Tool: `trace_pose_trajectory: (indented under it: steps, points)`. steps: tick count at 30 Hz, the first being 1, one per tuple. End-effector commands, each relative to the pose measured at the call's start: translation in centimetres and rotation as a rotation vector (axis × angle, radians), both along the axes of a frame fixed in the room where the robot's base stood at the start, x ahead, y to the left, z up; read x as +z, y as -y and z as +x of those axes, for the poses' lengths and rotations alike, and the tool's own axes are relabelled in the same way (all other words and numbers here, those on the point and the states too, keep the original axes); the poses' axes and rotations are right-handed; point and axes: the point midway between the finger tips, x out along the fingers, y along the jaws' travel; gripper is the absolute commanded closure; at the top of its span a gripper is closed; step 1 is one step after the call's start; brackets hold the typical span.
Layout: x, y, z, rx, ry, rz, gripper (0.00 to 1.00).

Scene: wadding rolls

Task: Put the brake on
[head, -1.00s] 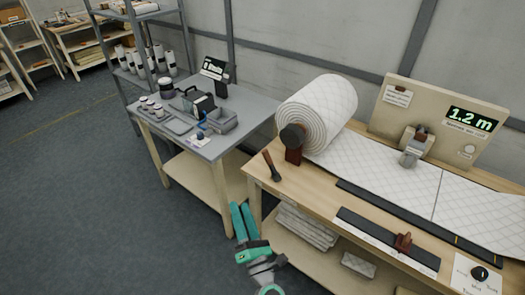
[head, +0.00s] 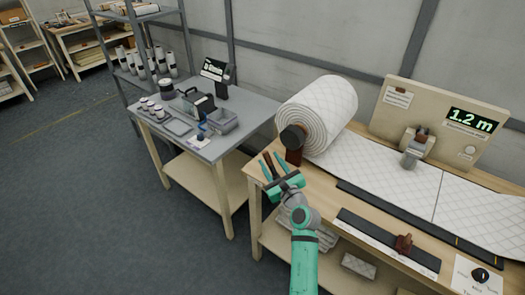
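The brake lever (head: 267,159) is a brown-handled stick at the left end of the wooden bench, beside the roll's dark hub and brown stand (head: 294,144). The white quilted wadding roll (head: 323,108) rests above it, its sheet running right along the bench. My gripper (head: 274,166) is at the lever, its two green fingers apart on either side of the brown handle. I cannot tell whether the fingers touch it. The lower part of the lever is hidden behind my gripper.
A grey table (head: 178,149) with a scale, jars and trays stands to the left. A display (head: 471,120) reads 1.2 m. The floor at left is clear.

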Motion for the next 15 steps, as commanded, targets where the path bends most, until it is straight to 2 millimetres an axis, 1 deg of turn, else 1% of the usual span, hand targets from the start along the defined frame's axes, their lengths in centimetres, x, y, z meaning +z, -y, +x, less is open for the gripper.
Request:
trace_pose_trajectory:
  steps: [1,6,12,15]
  points:
    - [0.0,-0.6,0.9,0.004,0.000,-0.002,0.61]
    - [0.0,-1.8,3.6,0.004,-0.001,0.000,0.61]
    - [0.1,-2.7,5.8,0.002,0.000,0.002,0.61]
    - [0.0,-3.0,6.3,0.002,-0.001,0.003,0.61]
